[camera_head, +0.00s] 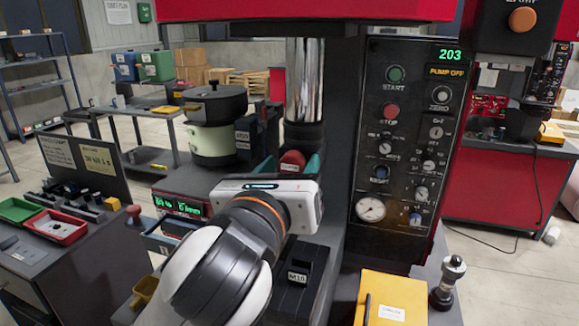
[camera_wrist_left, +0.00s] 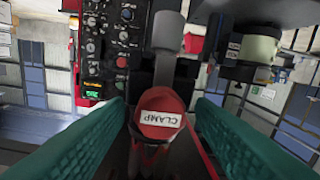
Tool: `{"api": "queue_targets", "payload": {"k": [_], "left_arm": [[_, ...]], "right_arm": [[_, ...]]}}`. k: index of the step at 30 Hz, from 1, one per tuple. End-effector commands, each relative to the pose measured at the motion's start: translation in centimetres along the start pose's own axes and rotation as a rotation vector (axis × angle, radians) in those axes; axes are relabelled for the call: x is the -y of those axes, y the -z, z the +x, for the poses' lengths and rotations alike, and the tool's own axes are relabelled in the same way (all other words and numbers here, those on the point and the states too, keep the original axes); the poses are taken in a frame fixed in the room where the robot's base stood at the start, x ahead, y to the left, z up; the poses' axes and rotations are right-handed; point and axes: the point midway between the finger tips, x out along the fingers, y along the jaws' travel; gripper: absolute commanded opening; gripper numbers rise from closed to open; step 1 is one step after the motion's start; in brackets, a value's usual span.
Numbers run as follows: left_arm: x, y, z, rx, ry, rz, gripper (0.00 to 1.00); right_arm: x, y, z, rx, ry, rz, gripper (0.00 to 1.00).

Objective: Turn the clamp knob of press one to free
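The clamp knob (camera_head: 292,161) is red with a white CLAMP label and sits at the foot of the chrome column (camera_head: 304,80) of the red-topped press. In the left wrist view the knob (camera_wrist_left: 158,104) faces me, its label slightly tilted. My left gripper (camera_head: 290,166) is at the knob, with a teal finger on each side of it. In the left wrist view the fingers (camera_wrist_left: 158,118) are apart and straddle the knob, with narrow gaps showing on both sides. The gripper body hides the knob's lower surroundings in the head view. My right gripper is not in view.
The control panel (camera_head: 408,130) with a gauge and several knobs stands right of the column. A yellow booklet (camera_head: 391,298) lies in front. A cream and black pot (camera_head: 213,125) stands close on the left. A bench with red and green trays (camera_head: 55,226) is further left.

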Motion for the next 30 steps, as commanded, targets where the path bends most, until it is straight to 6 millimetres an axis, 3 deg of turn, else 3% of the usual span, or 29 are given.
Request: {"api": "queue_targets", "payload": {"k": [1,7,19,30], "left_arm": [[0.0,0.0,0.0,0.0,0.0,0.0,0.41],[0.0,0.0,0.0,0.0,0.0,0.0,0.08],[0.0,0.1,0.0,0.005,0.001,-0.077,0.08],[0.0,0.3,0.1,0.015,0.004,-0.373,0.08]], "right_arm": [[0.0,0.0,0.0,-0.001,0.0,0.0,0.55],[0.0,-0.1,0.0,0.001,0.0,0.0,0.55],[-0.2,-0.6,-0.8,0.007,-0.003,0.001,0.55],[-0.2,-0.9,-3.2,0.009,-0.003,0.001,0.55]]}}
